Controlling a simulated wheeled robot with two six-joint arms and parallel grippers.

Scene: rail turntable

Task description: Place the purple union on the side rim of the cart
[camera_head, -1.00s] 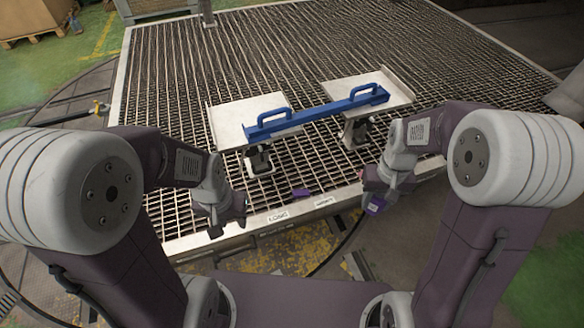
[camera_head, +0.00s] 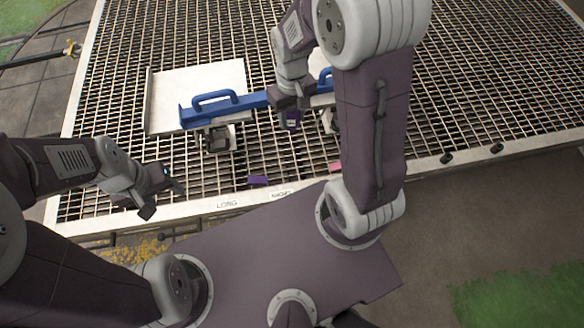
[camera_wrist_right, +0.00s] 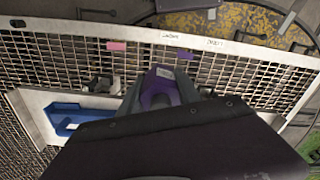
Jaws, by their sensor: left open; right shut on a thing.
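The purple union (camera_head: 292,121) is held in my right gripper (camera_head: 291,107), which is shut on it above the mesh deck, in front of the blue handled bar. In the right wrist view the purple union (camera_wrist_right: 160,88) shows between the fingers, partly hidden by my gripper body. The cart's pale side rim (camera_head: 150,221) runs along the near edge of the mesh. A purple patch (camera_head: 258,180) and a pink patch (camera_head: 335,166) lie by this rim; both also show in the right wrist view. My left gripper (camera_head: 162,199) is open and empty above the near left rim.
The blue handled bar (camera_head: 235,108) lies across two pale plates; my right arm hides part of it. A dark-and-white fixture (camera_head: 219,139) stands just in front of the left plate (camera_head: 165,90). Labels (camera_head: 228,204) sit on the rim. The right mesh is clear.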

